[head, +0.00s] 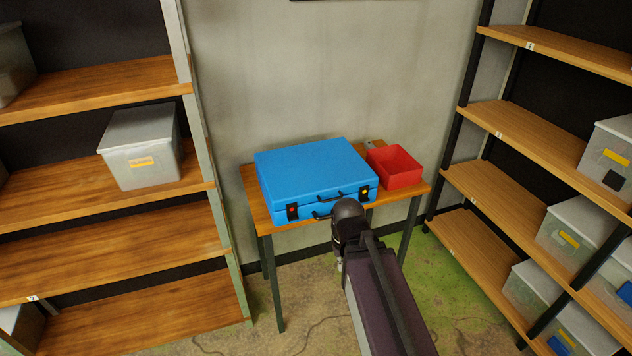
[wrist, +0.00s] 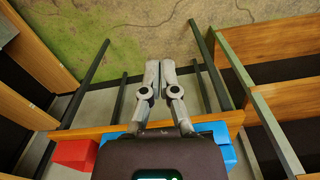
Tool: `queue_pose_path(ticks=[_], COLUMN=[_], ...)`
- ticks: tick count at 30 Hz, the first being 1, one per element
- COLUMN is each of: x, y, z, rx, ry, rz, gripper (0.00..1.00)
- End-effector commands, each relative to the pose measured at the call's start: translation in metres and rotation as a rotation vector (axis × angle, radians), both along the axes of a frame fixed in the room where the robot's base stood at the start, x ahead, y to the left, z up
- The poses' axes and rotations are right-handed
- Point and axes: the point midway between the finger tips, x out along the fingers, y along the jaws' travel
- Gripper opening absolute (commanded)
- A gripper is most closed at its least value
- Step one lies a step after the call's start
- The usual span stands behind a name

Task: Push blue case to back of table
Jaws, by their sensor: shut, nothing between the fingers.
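The blue case (head: 310,167) lies flat on a small wooden table (head: 405,192). Its front, with a black handle and two dark latches, faces me near the table's front edge. My arm comes in from the lower right in the head view and ends just in front of the case's front right part; the fingers are hidden there. In the wrist view my gripper (wrist: 160,66) is shut and empty, its fingers over the floor side of the table edge. Part of the blue case (wrist: 222,135) shows beside and behind the gripper body. Whether they touch, I cannot tell.
A red open box (head: 405,180) stands on the table right of the case. A grey wall (head: 330,80) is behind the table. Shelves with grey bins (head: 143,165) stand on the left, and more shelves (head: 530,130) on the right. Floor in front is clear.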

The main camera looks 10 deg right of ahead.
Motion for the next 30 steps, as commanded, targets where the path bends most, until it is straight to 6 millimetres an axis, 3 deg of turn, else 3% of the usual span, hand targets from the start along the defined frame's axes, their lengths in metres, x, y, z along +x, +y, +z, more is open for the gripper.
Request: queue_pose_path(ticks=[16, 20, 26, 30], x=[0.0, 0.009, 0.054, 0.103], y=[0.0, -0.002, -0.014, -0.03], z=[0.0, 0.001, 0.004, 0.009], rx=[0.0, 0.003, 0.019, 0.03], ry=[0.0, -0.01, -0.071, -0.145], rz=[0.0, 0.006, 0.045, 0.089], gripper=[0.0, 0.0, 0.0, 0.0])
